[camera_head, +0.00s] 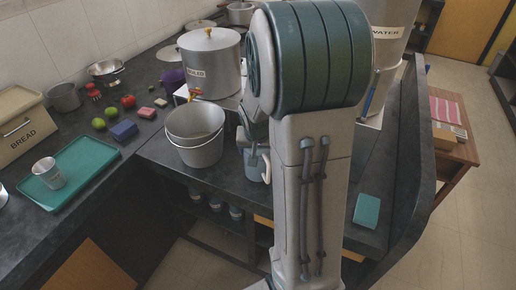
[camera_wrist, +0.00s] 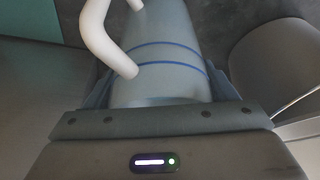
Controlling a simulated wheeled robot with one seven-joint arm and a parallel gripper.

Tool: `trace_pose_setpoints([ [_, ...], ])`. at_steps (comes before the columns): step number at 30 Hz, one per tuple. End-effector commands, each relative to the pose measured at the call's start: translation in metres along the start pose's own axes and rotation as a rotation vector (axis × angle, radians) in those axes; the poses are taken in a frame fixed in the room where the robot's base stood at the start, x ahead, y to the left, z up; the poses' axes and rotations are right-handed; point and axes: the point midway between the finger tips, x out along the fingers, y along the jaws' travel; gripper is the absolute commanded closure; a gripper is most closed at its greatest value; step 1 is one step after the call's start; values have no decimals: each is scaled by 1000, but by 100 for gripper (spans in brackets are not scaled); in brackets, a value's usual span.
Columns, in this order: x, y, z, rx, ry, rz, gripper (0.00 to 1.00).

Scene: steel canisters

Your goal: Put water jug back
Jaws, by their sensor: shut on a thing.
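The water jug (camera_wrist: 165,65) is pale blue-grey with two dark blue bands and a white handle (camera_wrist: 103,35). In the wrist view my gripper (camera_wrist: 158,88) is shut on it, with a finger on each side of its body. In the head view a small part of the jug (camera_head: 266,171) shows beside my arm, just right of the metal buckets. My gripper (camera_head: 250,140) is there too, mostly hidden by my arm. I cannot tell whether the jug touches the counter.
Nested metal buckets (camera_head: 195,135) stand close left of the jug. A large lidded pot (camera_head: 209,65) and a tall canister marked WATER (camera_head: 390,28) are behind. A teal tray (camera_head: 85,163) holds a metal cup (camera_head: 48,173). A teal block (camera_head: 367,210) lies on the right counter.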

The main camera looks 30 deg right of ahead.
Motion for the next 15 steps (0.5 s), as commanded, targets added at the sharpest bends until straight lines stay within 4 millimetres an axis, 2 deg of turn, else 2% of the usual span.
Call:
trace_pose_setpoints([
  [1, 2, 0, 0, 0, 3, -1, 77],
  [2, 3, 0, 1, 0, 0, 0, 19],
  [4, 2, 0, 1, 0, 0, 0, 0],
  [15, -5, 0, -1, 0, 1, 0, 0],
])
